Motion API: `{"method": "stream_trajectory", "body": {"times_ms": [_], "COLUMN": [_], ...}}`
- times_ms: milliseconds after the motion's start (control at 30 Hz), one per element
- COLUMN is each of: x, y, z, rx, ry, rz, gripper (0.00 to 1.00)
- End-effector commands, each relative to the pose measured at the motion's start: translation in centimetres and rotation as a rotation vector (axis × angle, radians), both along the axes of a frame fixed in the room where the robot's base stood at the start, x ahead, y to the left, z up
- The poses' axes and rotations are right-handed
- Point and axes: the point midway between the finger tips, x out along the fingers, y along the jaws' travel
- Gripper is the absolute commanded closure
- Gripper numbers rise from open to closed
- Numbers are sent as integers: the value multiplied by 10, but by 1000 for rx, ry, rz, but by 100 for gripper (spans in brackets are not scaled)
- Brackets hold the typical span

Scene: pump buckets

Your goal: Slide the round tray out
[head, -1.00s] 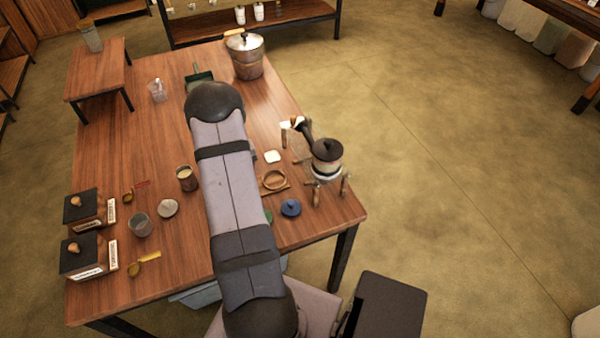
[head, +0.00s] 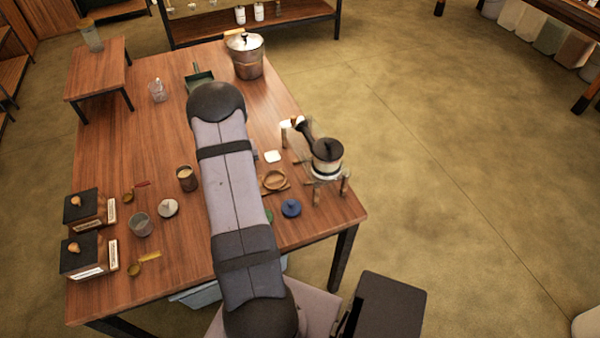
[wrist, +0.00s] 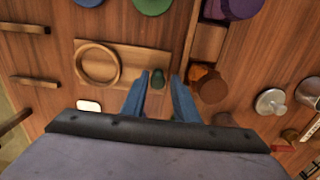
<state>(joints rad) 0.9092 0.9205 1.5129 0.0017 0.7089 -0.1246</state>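The round wooden tray (wrist: 82,63) has a raised rim and sits at the left end of a flat wooden board (wrist: 128,53) in the wrist view. The round tray (head: 274,180) also shows in the head view, right of my arm. In the head view my arm hides the gripper.
A blue lid (head: 291,208) and a white square piece (head: 273,157) lie close to the tray. In the wrist view, an orange-brown container (wrist: 207,84) is close beside the right finger.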

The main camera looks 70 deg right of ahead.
Motion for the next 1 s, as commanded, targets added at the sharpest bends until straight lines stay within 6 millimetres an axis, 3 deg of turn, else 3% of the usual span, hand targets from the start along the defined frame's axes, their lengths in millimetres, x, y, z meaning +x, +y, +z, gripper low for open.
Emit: {"method": "stream_trajectory", "body": {"times_ms": [267, 1000], "x": [0, -1], "y": [-1, 0], "z": [6, 68], "rx": [-1, -1], "ry": [0, 1], "rz": [0, 0], "gripper": [73, 73]}}
